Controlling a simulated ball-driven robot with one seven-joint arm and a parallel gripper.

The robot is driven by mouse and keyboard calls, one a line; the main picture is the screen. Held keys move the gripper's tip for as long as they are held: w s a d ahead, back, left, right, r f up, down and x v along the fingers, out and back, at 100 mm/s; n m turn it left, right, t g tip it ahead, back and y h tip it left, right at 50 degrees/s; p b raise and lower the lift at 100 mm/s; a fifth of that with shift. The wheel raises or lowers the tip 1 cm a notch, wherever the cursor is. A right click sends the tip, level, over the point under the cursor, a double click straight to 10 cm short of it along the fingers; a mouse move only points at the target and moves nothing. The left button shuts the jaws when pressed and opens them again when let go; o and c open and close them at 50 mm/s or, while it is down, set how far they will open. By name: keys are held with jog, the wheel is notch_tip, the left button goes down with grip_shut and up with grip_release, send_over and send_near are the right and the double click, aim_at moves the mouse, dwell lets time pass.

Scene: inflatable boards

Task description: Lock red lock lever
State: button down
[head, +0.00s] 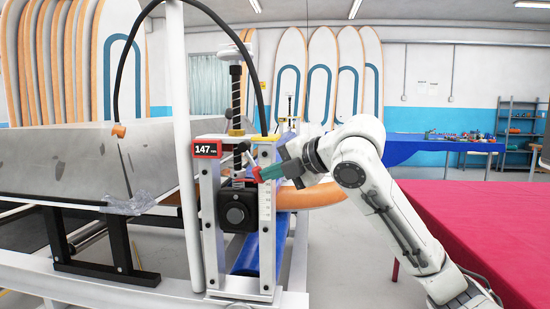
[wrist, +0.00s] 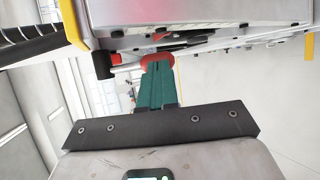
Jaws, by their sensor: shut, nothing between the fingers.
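My gripper (head: 262,173) comes in from the right at the upright measuring post of the machine. Its green fingers (wrist: 158,85) are shut with nothing between them. A red end shows at the fingertips in both views; I cannot tell if it is finger pad or lever. In the wrist view, a small red piece (wrist: 160,37) lies just beyond the tips, under the machine's metal edge, and may be the red lock lever. The lever is mostly hidden by my fingers in the head view. I cannot tell if they touch.
A black motor block (head: 238,208) sits below the fingertips. A white pole (head: 184,150) and black hose stand left. A red table (head: 480,225) lies to the right.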

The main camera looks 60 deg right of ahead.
jog(key=w+f+t+b, duration=0.1)
jog(key=b, duration=0.2)
jog(key=w+f+m+t+b, duration=0.1)
jog(key=t+b, duration=0.1)
jog(key=w+a+m+t+b, duration=0.1)
jog(key=t+b, duration=0.1)
jog(key=b, duration=0.1)
jog(key=shift+w+f+b, duration=0.1)
jog(key=shift+f+b, duration=0.2)
jog(key=shift+f, duration=0.1)
jog(key=shift+a, duration=0.1)
jog(key=shift+w, duration=0.1)
